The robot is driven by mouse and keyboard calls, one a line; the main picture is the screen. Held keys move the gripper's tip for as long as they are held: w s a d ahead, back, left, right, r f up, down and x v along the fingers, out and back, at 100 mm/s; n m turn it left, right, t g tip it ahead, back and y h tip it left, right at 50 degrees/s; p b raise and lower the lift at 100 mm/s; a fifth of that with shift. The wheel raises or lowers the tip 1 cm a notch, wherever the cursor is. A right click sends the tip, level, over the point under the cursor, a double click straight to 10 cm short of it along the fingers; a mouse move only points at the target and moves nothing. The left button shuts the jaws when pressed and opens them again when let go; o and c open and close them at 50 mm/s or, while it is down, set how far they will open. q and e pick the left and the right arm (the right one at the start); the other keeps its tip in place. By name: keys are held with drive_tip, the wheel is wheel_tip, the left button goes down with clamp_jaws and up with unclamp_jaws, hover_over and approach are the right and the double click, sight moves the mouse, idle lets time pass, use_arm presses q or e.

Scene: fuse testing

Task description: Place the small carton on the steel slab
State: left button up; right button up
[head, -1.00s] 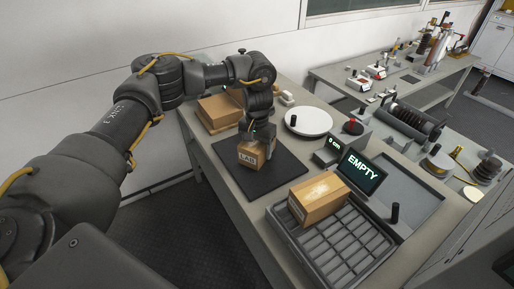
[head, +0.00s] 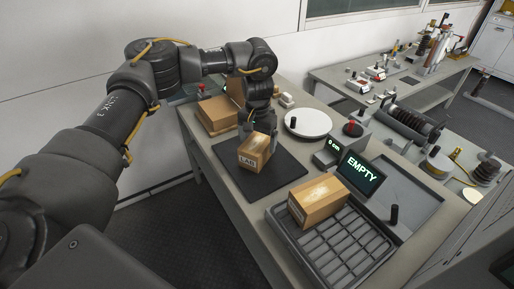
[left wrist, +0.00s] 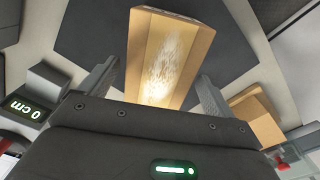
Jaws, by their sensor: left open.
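The small carton (head: 255,152), tan with a LAB label, rests upright on the dark flat slab (head: 268,182) on the bench. In the left wrist view the carton (left wrist: 168,55) lies between and beyond my left gripper's fingers, with the dark slab (left wrist: 88,35) around it. My left gripper (head: 259,126) is open just above and behind the carton in the head view. Its fingers (left wrist: 155,82) stand apart on either side of the carton in the wrist view, with nothing held. The carton's underside is hidden. My right gripper is not in view.
Another carton (head: 319,199) sits on a slatted grey tray (head: 350,248) at the front. More cartons (head: 217,115) stand behind the slab. A white disc (head: 308,123), a "0 cm" readout (head: 333,147) and an EMPTY display (head: 361,172) stand to the right.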

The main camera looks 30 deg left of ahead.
sight(257, 141)
use_arm(q)
wheel_tip(257, 141, up, 8)
drive_tip(key=shift+r, duration=0.1)
idle(0.6)
